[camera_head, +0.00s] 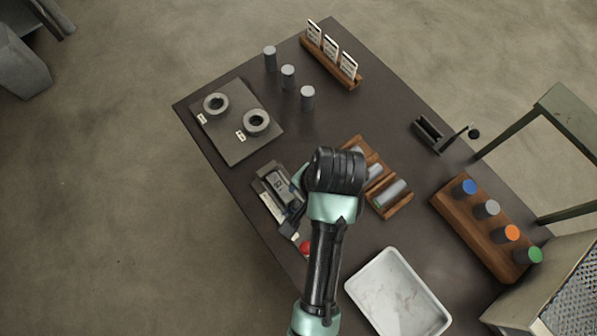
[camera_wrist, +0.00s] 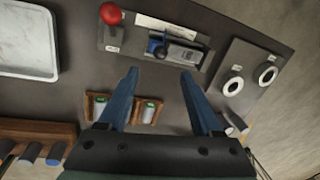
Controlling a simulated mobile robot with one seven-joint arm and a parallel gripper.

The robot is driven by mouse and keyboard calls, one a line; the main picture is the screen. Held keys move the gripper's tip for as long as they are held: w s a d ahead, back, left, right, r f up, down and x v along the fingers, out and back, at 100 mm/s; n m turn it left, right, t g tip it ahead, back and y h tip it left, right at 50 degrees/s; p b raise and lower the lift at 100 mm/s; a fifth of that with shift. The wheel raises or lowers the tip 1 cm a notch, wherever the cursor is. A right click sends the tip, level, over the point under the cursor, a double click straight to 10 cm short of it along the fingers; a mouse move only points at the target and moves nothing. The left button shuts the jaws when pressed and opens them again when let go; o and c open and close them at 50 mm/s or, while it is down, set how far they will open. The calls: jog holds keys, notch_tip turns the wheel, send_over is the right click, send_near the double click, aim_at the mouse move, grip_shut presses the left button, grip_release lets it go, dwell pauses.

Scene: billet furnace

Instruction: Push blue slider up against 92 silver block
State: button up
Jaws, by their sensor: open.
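The blue slider (camera_wrist: 156,46) sits on a dark fixture in the wrist view. A silver block (camera_wrist: 185,55) lies just right of it on the same fixture; I cannot tell whether the two touch. Any number on the block is too small to read. In the head view the silver block (camera_head: 281,187) shows left of my arm, and the blue slider cannot be made out. My gripper (camera_wrist: 159,76) is open and empty, its two fingers spread above the table, with the fixture beyond the fingertips.
A red knob (camera_head: 305,247) stands at the fixture's near end. A wooden rack (camera_head: 402,207) with cylinders lies right of my arm. A plate with two rings (camera_head: 237,148) is beyond the fixture. A white tray (camera_head: 398,295) and a wooden holder with coloured cylinders (camera_head: 485,228) are at right.

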aim_at(297, 203)
jog(key=f, duration=0.4)
jog(key=w+a+f, duration=0.1)
jog(key=f, duration=0.3)
jog(key=a+f+p, duration=0.1)
jog(key=f, duration=0.3)
jog(key=shift+w+f, duration=0.25)
jog(key=shift+w, duration=0.05)
grip_shut()
jog(key=shift+w+r, duration=0.15)
dwell(0.8)
